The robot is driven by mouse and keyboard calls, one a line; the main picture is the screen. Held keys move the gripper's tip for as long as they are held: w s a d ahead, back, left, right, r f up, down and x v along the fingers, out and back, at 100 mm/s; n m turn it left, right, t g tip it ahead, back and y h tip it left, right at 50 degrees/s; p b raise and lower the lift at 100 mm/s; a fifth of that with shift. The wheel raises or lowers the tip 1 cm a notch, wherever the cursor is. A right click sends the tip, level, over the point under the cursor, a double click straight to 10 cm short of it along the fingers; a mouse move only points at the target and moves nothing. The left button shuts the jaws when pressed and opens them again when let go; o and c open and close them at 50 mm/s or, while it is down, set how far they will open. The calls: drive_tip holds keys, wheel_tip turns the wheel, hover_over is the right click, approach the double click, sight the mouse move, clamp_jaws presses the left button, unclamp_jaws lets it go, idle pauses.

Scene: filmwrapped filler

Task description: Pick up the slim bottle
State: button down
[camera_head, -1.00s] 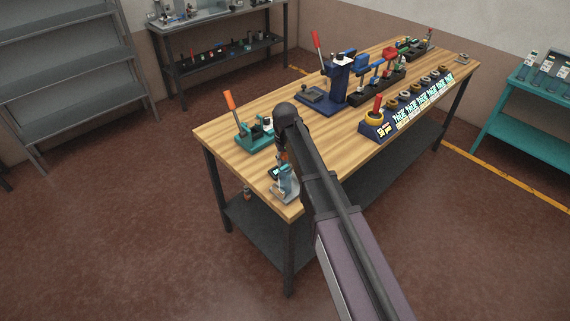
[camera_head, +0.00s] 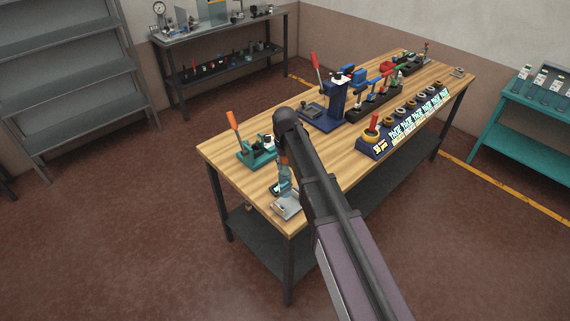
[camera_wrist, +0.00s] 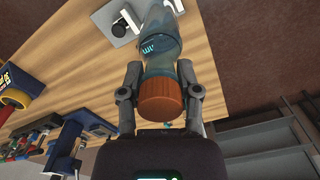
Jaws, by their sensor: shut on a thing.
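The slim bottle (camera_wrist: 160,42) has a clear bluish body with a teal label and an orange ribbed cap (camera_wrist: 160,100). In the wrist view my gripper (camera_wrist: 159,76) has a finger on each side of the bottle, just by the cap, and is shut on it. In the head view the bottle (camera_head: 285,172) hangs upright above a grey metal stand (camera_head: 288,208) at the near end of the wooden workbench (camera_head: 240,165). My arm hides most of my gripper there.
A teal press with an orange handle (camera_head: 257,155) stands left of the bottle.

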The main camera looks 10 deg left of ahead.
drive_tip(key=shift+r+p, duration=0.65)
drive_tip(key=shift+r, duration=0.3)
